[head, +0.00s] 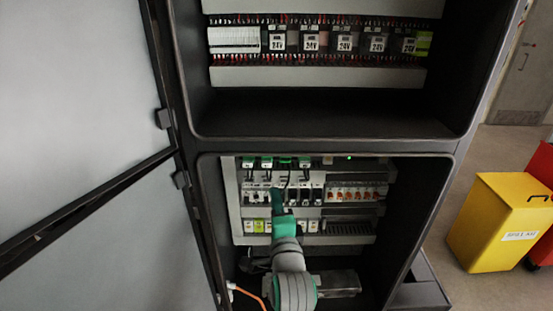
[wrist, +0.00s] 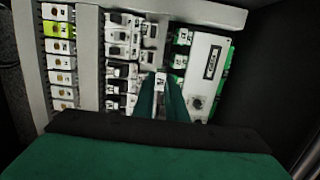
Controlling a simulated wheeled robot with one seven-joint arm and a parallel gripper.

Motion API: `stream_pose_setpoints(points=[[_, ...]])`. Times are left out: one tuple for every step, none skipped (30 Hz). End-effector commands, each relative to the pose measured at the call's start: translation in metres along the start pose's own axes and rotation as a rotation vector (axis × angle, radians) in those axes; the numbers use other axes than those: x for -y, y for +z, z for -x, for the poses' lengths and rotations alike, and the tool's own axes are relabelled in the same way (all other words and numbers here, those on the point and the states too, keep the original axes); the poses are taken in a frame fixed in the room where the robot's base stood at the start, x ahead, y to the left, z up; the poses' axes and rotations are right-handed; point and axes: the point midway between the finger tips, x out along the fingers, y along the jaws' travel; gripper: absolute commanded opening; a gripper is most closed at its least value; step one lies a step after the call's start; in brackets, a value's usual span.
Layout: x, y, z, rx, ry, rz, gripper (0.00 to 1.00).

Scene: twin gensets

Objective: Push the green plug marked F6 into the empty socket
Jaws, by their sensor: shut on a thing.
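My gripper (head: 277,197) reaches into the lower bay of the cabinet, in front of the middle row of devices. In the wrist view its two teal fingers (wrist: 163,97) are shut on a small piece with a white, dark-marked face (wrist: 161,79), which I take to be the F6 plug. The marking is too small to read and the fingers hide most of its body. Green plugs with white labels (head: 267,162) line the top row; they also show in the wrist view (wrist: 182,38). A darker green spot (head: 286,162) lies between labelled plugs; I cannot tell whether it is the empty socket.
Breakers (head: 318,194) and orange-marked devices (head: 357,194) fill the row by my gripper. A white module (wrist: 206,62) with green terminals stands beside the plugs. The cabinet door (head: 85,90) stands open at left. A yellow bin (head: 493,222) stands on the floor at right.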

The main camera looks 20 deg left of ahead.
Motion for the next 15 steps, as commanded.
stream_pose_setpoints(points=[[0.003,-0.003,0.0,-0.001,-0.001,0.001,0.0],[0.004,-0.004,0.0,-0.001,0.0,0.0,0.0],[0.005,-0.005,0.001,-0.001,0.0,0.0,0.0],[0.007,-0.006,0.001,-0.001,0.0,0.0,0.0],[0.008,-0.008,0.001,0.0,0.0,0.0,0.0],[0.01,-0.009,0.001,0.0,-0.001,0.0,0.0],[0.011,-0.01,0.001,0.0,-0.001,0.0,0.0],[0.013,-0.012,0.001,0.0,-0.001,0.0,0.0],[0.014,-0.013,0.002,-0.001,-0.001,0.0,0.0],[0.015,-0.015,0.002,-0.001,0.0,0.0,0.0],[0.017,-0.016,0.002,-0.001,0.0,0.0,0.0],[0.018,-0.018,0.002,-0.001,0.0,0.0,0.0],[0.019,-0.019,0.003,-0.001,0.0,0.0,0.0],[0.021,-0.021,0.003,-0.001,-0.001,0.0,0.0],[0.023,-0.023,0.003,-0.002,-0.001,-0.001,0.0]])
